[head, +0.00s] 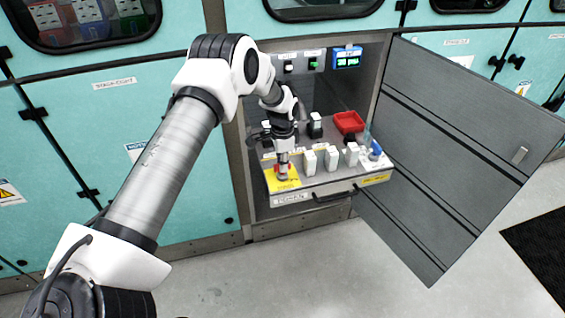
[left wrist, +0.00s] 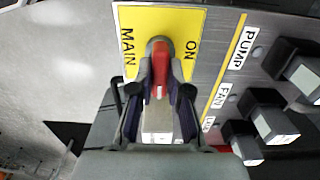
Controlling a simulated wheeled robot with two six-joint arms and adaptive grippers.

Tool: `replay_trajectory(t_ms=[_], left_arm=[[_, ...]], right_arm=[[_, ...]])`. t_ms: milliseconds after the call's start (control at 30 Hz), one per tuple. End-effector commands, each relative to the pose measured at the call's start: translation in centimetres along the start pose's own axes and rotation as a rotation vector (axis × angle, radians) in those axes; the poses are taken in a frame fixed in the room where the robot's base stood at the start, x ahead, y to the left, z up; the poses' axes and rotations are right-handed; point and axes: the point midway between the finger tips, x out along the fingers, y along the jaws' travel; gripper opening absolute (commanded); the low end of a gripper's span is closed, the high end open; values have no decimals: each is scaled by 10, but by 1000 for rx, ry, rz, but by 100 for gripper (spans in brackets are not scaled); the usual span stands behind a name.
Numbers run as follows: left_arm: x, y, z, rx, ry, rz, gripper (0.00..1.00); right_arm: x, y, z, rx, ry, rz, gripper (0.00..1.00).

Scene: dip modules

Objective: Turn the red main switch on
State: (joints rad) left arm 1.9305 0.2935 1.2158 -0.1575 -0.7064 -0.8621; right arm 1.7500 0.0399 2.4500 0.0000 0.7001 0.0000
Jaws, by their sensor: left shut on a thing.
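The red main switch (left wrist: 160,66) stands on a yellow plate (left wrist: 150,21) marked MAIN and ON in the left wrist view. Its handle lies between the fingers of my left gripper (left wrist: 160,92), which are shut on it. In that view the handle points down, towards the gripper, with ON to its right. In the head view my left gripper (head: 282,168) reaches down to the yellow plate (head: 291,184) at the left end of the pulled-out drawer. Some red of the switch shows beside the fingers there. My right gripper is not in view.
White-topped black switches, two labelled PUMP (left wrist: 302,75) and FAN (left wrist: 273,124), stand right of the main switch. A red tray (head: 348,121) sits further back. The grey cabinet door (head: 460,150) hangs open at right. A blue display (head: 347,58) is above.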

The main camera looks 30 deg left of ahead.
Motion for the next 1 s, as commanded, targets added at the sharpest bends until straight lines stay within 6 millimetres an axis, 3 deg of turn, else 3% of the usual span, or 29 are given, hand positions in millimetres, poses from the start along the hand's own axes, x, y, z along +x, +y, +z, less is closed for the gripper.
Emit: replay_trajectory(t_ms=[467,1000], left_arm=[[-1,0,0,-135,0,0,0],[-1,0,0,-614,-1,1,0]], right_arm=[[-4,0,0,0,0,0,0],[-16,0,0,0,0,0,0]])
